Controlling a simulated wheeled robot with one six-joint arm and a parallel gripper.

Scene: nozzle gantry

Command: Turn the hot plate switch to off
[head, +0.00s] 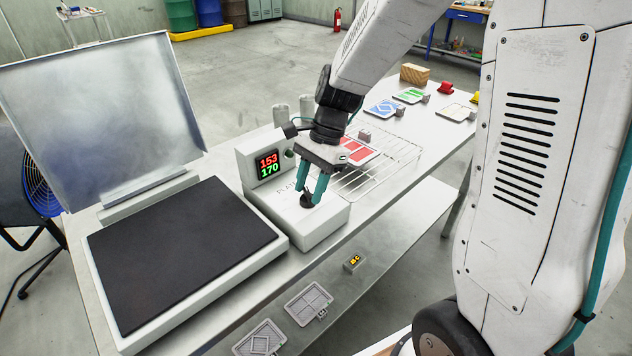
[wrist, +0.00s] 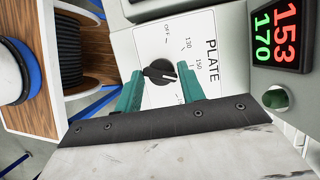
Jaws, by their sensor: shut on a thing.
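The hot plate switch is a black round knob (wrist: 160,72) on a white control box (head: 325,222) labelled PLATE. In the head view the knob (head: 306,201) shows low between my fingertips. My gripper (head: 312,198) reaches down from above with its two teal fingers shut on the knob; in the wrist view the fingers (wrist: 160,88) stand on either side of it. A white mark on the knob seems to point right, toward the numbers side, away from the OFF label (wrist: 167,29). The exact setting is hard to read. The display (head: 268,164) reads 153 red and 170 green.
A dark flat plate (head: 180,252) with a raised metal lid (head: 100,110) stands left of the box. A wire rack (head: 380,165) with a red-patterned plate is behind my gripper. Patterned plates and a wooden block (head: 414,74) lie farther back. Grey pieces lie on the lower shelf (head: 375,245).

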